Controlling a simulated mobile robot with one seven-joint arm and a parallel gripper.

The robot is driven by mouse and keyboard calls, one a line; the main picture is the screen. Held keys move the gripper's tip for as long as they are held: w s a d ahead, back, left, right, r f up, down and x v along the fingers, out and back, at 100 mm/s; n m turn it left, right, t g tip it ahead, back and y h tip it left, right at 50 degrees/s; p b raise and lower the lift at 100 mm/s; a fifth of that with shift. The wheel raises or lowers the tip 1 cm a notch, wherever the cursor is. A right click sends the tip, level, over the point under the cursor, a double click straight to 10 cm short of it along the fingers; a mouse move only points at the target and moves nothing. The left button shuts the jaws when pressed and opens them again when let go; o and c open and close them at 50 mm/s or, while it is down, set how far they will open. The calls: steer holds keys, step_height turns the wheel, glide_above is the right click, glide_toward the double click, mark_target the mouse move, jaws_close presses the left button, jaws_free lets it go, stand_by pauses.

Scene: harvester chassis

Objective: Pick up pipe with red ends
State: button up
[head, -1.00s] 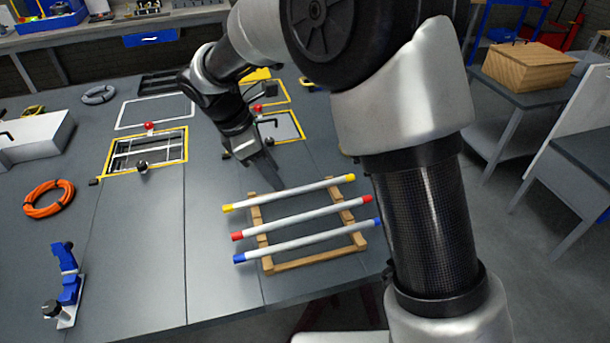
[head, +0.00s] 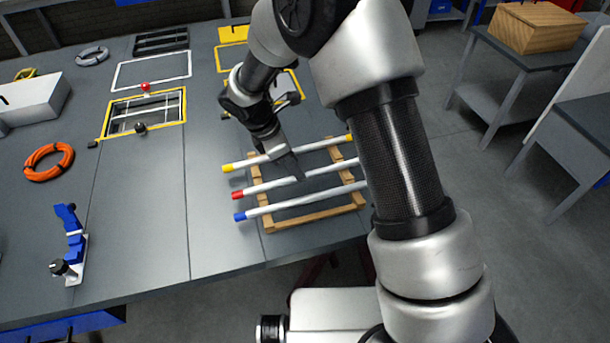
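The pipe with red ends (head: 262,187) lies as the middle one of three white pipes on a wooden rack (head: 313,216) at the table's near edge. Its left red end shows; its right end is hidden behind my arm. The yellow-ended pipe (head: 243,162) lies beyond it and the blue-ended pipe (head: 290,203) lies nearer.
An orange cable coil (head: 48,162) and a blue clamp-like fixture (head: 72,235) are on the left of the table. A yellow-framed opening (head: 143,116) lies beyond the rack to the left.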

steer(key=shift+d+x, duration=0.2)
steer(key=shift+x, duration=1.75)
steer(key=shift+r, duration=0.15)
jaws_close()
